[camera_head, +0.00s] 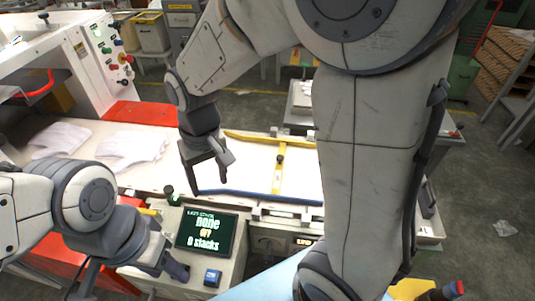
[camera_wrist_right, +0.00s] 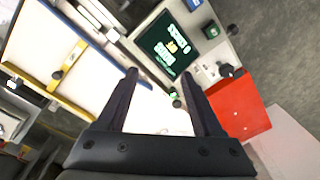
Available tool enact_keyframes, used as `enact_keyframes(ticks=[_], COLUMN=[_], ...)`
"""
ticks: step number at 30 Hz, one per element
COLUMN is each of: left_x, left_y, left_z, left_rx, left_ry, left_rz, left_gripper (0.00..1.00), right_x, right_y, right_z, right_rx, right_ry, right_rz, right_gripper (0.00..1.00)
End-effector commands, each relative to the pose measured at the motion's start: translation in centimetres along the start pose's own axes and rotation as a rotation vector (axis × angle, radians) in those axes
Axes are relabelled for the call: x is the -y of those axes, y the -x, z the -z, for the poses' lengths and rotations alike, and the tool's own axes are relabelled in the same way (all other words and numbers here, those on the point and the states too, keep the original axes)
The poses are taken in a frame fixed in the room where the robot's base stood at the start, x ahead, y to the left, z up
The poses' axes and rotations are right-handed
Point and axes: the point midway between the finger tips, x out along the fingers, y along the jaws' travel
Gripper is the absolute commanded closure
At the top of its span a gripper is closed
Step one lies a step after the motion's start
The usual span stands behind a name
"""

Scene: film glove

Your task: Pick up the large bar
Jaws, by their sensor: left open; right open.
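Which piece is the large bar I cannot tell for certain. A long blue bar (camera_head: 262,196) lies along the near edge of the white work surface, and it also shows in the right wrist view (camera_wrist_right: 95,52). A yellow bar (camera_head: 279,178) runs across the surface with a dark knob on it, also in the right wrist view (camera_wrist_right: 32,79). My right gripper (camera_head: 212,178) is open and empty, over the surface near the blue bar's left end; its fingers frame the right wrist view (camera_wrist_right: 162,80). My left gripper (camera_head: 130,280) is open and empty at the lower left.
A screen (camera_head: 206,231) reading "none OFF 0 stacks" stands in front of the surface, with a blue button (camera_head: 212,277) below it. A panel of coloured knobs (camera_head: 113,55) stands at the upper left.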

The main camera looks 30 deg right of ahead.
Motion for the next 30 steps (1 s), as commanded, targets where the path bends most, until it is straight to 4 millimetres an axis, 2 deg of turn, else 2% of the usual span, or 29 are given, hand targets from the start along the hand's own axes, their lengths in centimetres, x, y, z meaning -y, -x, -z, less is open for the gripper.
enact_keyframes(ticks=[1, 3, 5, 6, 9, 12, 13, 15, 18, 25, 30], left_x=[0.0, -0.1, -0.1, -0.1, -0.1, -0.1, -0.1, -0.1, -0.1, -0.2, -0.2], left_y=[0.5, 0.8, 1.0, 1.2, 1.5, 1.7, 1.7, 1.8, 1.9, 2.4, 2.6], left_z=[0.0, 0.0, 0.1, 0.1, 0.1, 0.1, 0.1, 0.1, 0.1, 0.1, 0.1], left_rx=[0.000, 0.000, 0.000, 0.000, 0.000, 0.000, 0.000, 0.000, 0.000, 0.000, 0.000], left_ry=[0.000, 0.000, 0.000, 0.000, 0.000, 0.000, 0.000, 0.000, 0.000, 0.000, 0.000], left_rz=[0.000, 0.000, 0.000, 0.000, 0.000, 0.000, 0.000, 0.000, 0.000, 0.000, 0.000], left_gripper=[0.50, 0.50, 0.50, 0.50, 0.50, 0.50, 0.50, 0.50, 0.50, 0.50, 0.50], right_x=[-2.9, -7.1, -11.2, -13.9, -20.3, -25.3, -26.4, -28.4, -29.9, -30.2, -30.3], right_y=[-0.8, -2.2, -3.6, -4.6, -7.1, -9.1, -9.6, -10.4, -11.5, -15.0, -16.4], right_z=[3.3, 6.8, 9.2, 10.4, 12.0, 12.3, 12.3, 12.2, 11.9, 11.8, 11.7], right_rx=[0.009, 0.009, 0.007, 0.007, 0.008, 0.006, 0.006, 0.005, 0.007, 0.008, 0.005], right_ry=[-0.130, -0.289, -0.418, -0.498, -0.675, -0.803, -0.832, -0.882, -0.919, -0.925, -0.923], right_rz=[-0.011, -0.022, -0.031, -0.036, -0.046, -0.053, -0.055, -0.058, -0.060, -0.060, -0.060], right_gripper=[0.32, 0.32, 0.32, 0.32, 0.32, 0.32, 0.32, 0.32, 0.32, 0.32, 0.32])
